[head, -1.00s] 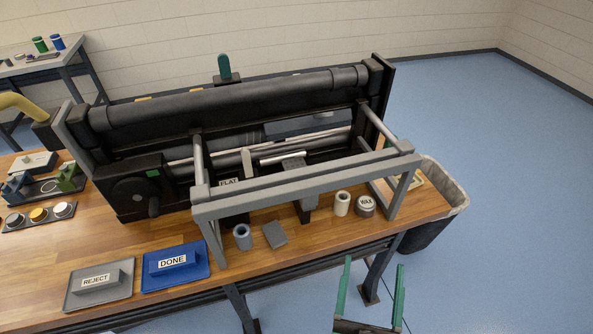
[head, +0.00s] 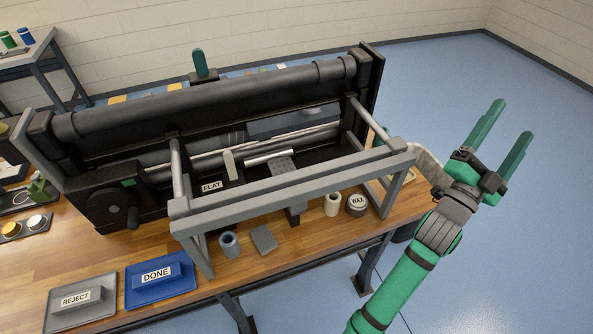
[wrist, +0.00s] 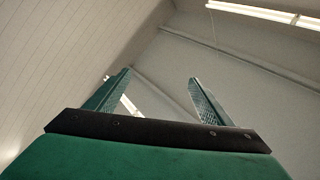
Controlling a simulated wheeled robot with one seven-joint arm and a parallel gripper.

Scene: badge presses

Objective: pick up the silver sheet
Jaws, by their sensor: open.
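A bright silver piece (head: 268,157), narrow and roll-like from here, lies inside the press frame above a grey dotted plate (head: 283,169). It may be the silver sheet; I cannot tell for sure. My gripper (head: 512,120) is raised at the right, beyond the press's right end and over the blue floor. Its green fingers are spread, with nothing between them, and point up and away. In the wrist view my gripper (wrist: 160,75) is open and empty against wall and ceiling; no sheet shows there.
The grey front rail (head: 290,185) of the press crosses before the silver piece. A roller (head: 210,101) spans above it. On the bench are a blue DONE tray (head: 160,288), a grey REJECT tray (head: 80,306), a grey block (head: 263,238) and a WAX tin (head: 357,205). The right floor is clear.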

